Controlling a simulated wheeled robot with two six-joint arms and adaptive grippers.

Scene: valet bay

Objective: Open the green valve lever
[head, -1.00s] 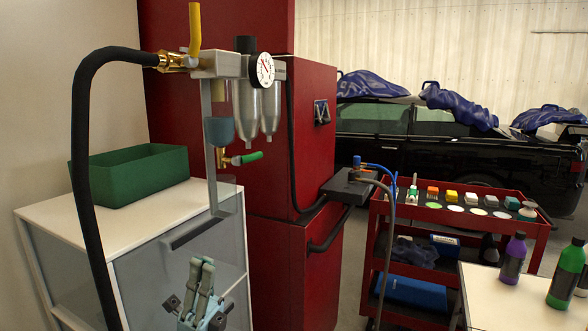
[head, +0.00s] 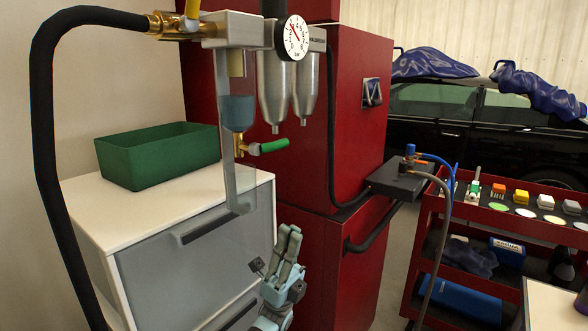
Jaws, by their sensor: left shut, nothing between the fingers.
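The green valve lever (head: 272,146) sticks out to the right from a small brass valve (head: 243,149) below the blue-grey bowl of the air regulator unit. It slants slightly upward toward its tip. My left gripper (head: 294,232) is below the lever and a little to its right, in front of the cabinet's edge. Its fingers point up and are shut, with nothing between them. It is apart from the lever. My right gripper is not in view.
A pressure gauge (head: 291,38) and two metal bowls hang above the lever. A black hose (head: 47,150) arcs down at the left. A green bin (head: 158,156) stands on the white cabinet (head: 88,205). A red trolley (head: 437,206) with supplies stands at the right.

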